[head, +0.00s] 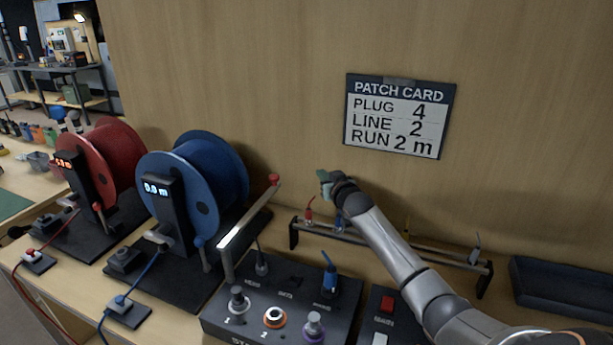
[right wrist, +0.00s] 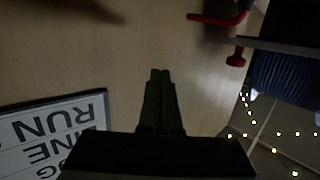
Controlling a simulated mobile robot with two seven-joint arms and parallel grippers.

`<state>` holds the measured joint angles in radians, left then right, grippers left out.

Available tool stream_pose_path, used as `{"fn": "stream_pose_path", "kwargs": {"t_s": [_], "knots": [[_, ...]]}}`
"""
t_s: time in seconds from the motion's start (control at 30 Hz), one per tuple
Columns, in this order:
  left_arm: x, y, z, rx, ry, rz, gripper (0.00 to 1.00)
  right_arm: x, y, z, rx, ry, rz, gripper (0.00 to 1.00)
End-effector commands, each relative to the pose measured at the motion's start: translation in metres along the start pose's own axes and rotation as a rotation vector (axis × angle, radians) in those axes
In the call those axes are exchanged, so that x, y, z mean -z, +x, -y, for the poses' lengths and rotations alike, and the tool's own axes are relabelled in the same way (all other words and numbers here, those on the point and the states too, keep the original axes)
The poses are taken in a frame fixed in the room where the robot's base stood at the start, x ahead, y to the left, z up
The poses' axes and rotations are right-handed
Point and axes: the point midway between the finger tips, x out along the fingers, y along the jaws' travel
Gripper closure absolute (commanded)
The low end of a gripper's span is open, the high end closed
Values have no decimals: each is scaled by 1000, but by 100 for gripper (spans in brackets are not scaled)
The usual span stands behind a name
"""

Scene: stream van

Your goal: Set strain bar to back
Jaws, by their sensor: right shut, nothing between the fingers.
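The likely strain bar is a pale metal bar (head: 247,219) with a red knob (head: 274,180) at its far, raised end. It slants from a post at the console's back left toward the wooden wall. A grey bar end with a red knob (right wrist: 237,57) shows at the right of the right wrist view; it looks like the same bar. My right gripper (head: 323,182) is shut and empty, near the wall below the patch card, to the right of the knob and apart from it. Its closed fingers (right wrist: 160,76) point toward the bare wall. My left gripper is not in view.
A blue cable reel (head: 215,170) and a red reel (head: 118,150) stand left of the bar. A console (head: 270,318) with sockets and plugs lies in front. A low rack (head: 440,255) with plugs stands under my right arm. The patch card (head: 400,116) hangs on the wall.

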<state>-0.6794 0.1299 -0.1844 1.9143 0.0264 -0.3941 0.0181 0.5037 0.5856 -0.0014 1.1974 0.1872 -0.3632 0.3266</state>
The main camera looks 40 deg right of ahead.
Motion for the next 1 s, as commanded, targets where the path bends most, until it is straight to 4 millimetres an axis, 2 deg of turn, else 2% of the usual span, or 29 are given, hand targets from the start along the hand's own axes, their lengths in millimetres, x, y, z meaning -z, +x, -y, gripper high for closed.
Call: {"fn": "stream_pose_path", "kwargs": {"t_s": [0.1, 0.23, 1.0], "knots": [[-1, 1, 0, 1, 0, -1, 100, 0, -9, -16, -2, -3, 1, 100], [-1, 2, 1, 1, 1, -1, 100, 2, -14, -23, -1, -2, 1, 100], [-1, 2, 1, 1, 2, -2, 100, 2, -15, -25, 0, 1, 0, 100]]}}
